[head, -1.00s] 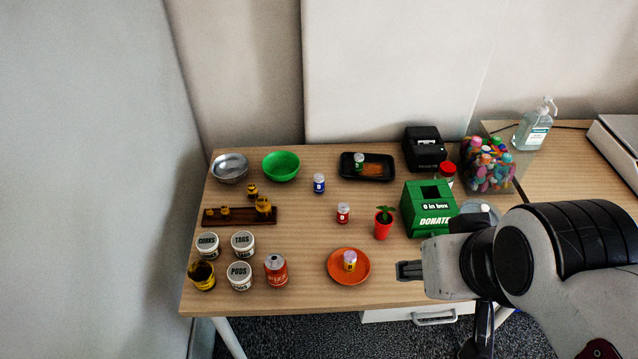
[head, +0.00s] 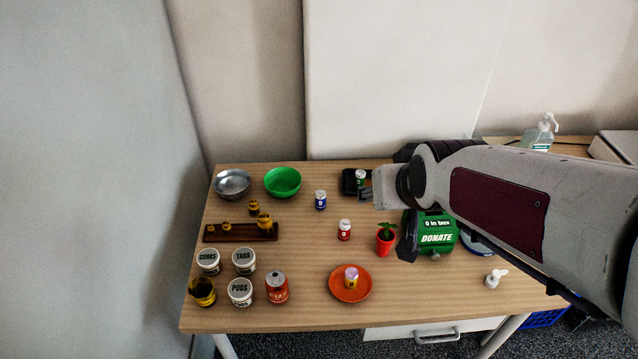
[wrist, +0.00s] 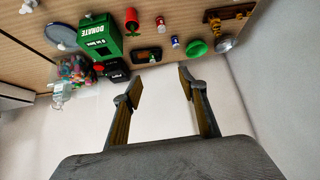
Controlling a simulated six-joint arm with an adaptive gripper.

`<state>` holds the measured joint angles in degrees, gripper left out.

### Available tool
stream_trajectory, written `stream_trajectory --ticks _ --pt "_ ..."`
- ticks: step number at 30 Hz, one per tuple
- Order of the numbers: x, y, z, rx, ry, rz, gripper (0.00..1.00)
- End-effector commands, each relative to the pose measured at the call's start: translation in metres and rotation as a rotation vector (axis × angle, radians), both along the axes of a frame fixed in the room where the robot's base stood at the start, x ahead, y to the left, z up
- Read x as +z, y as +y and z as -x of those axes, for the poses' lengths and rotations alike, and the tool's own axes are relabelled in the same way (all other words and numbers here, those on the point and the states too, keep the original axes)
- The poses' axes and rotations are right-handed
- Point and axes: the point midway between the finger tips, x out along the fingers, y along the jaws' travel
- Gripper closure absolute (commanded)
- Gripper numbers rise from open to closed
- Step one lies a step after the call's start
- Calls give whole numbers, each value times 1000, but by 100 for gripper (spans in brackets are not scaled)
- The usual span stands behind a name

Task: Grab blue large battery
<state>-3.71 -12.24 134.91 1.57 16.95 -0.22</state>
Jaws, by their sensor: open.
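The blue battery (head: 320,200) is a short upright cylinder with a white band and pale top. It stands on the table (head: 300,215) right of and below the green bowl, apart from other things. In the wrist view it shows small near the top, as a blue battery (wrist: 176,41) beyond the fingers. My gripper (wrist: 160,85) is open and empty, with its two fingers wide apart in front of the wall and the table's back edge. In the head view my arm reaches in from the right, and the fingers cannot be made out clearly. The gripper is well short of the battery.
A red battery (head: 344,230), a green one (head: 360,178) by the black tray (head: 348,183), and one on the orange plate (head: 336,290) stand nearby. The green bowl (head: 283,182), potted plant (head: 385,243) and green donation box (head: 437,238) are obstacles. Bare table surrounds the blue battery.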

Motion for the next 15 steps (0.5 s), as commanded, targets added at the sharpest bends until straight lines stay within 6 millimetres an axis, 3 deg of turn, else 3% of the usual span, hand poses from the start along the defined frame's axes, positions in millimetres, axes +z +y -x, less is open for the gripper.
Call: stream_trajectory --ticks 15 --pt "-45 22 -95 19 -106 -13 58"
